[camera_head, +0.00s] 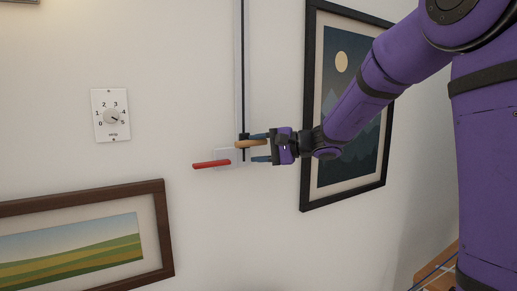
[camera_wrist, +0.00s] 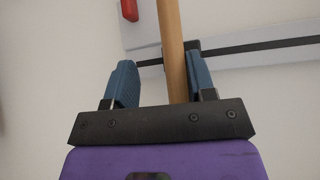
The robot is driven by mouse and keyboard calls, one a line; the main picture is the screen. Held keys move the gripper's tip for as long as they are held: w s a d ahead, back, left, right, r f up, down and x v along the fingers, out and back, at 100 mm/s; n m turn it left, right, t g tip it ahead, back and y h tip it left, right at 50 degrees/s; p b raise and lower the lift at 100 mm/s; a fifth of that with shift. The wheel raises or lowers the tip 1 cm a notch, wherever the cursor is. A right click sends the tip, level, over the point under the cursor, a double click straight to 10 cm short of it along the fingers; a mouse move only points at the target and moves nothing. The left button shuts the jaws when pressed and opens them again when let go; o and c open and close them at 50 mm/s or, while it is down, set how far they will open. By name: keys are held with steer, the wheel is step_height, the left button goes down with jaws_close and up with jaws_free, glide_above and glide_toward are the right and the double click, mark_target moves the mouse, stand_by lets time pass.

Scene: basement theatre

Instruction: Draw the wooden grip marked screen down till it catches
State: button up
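The wooden grip (camera_head: 250,145) is a tan rod that sticks out from a dark slider on a vertical track (camera_head: 242,70) on the wall. It sits near the track's lower end. No mark on it can be read. My gripper (camera_head: 252,149) is open with its two blue fingers on either side of the grip. In the wrist view the grip (camera_wrist: 171,45) runs between the fingers, close to or touching the right one. A clear gap lies between it and the left finger.
A red handle (camera_head: 211,164) sticks out from a pale plate just left of and below the wooden grip. A numbered dial (camera_head: 111,115) is on the wall at left. A framed landscape (camera_head: 75,245) hangs lower left; a framed moon picture (camera_head: 345,100) hangs behind my arm.

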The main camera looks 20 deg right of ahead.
stand_by(0.3)
steer(key=v, duration=1)
steer(key=shift+s+d, duration=0.2)
steer(key=shift+d, duration=0.15)
